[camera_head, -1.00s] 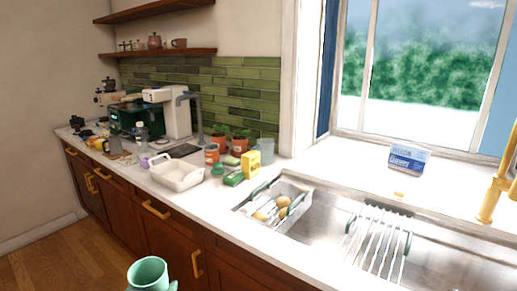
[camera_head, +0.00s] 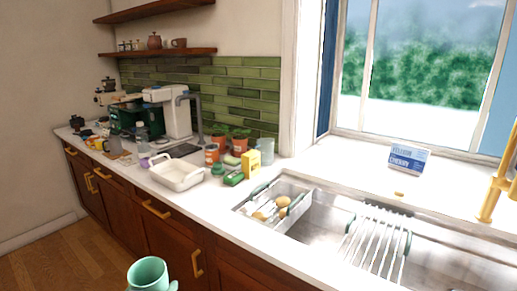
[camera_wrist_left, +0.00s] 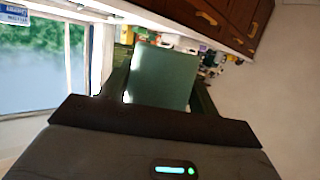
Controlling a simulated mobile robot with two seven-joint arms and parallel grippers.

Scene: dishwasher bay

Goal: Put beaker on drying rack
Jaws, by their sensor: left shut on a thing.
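The green beaker (camera_head: 148,273) is at the bottom of the head view, in front of the counter, with its open top facing up. In the left wrist view the beaker (camera_wrist_left: 160,78) fills the space between the dark fingers of my left gripper (camera_wrist_left: 158,88), which is shut on it. In the head view the beaker's lower part is cut off by the frame edge. The drying rack (camera_head: 374,242), a row of metal rods with dark green ends, lies across the sink at the right, apart from the beaker. My right gripper does not show.
A basket (camera_head: 294,187) with several items sits at the sink's left end. A white tray (camera_head: 178,184), potted plants and a yellow box (camera_head: 250,163) stand on the counter. A gold faucet (camera_head: 494,192) rises at the right. The counter's front edge separates beaker and sink.

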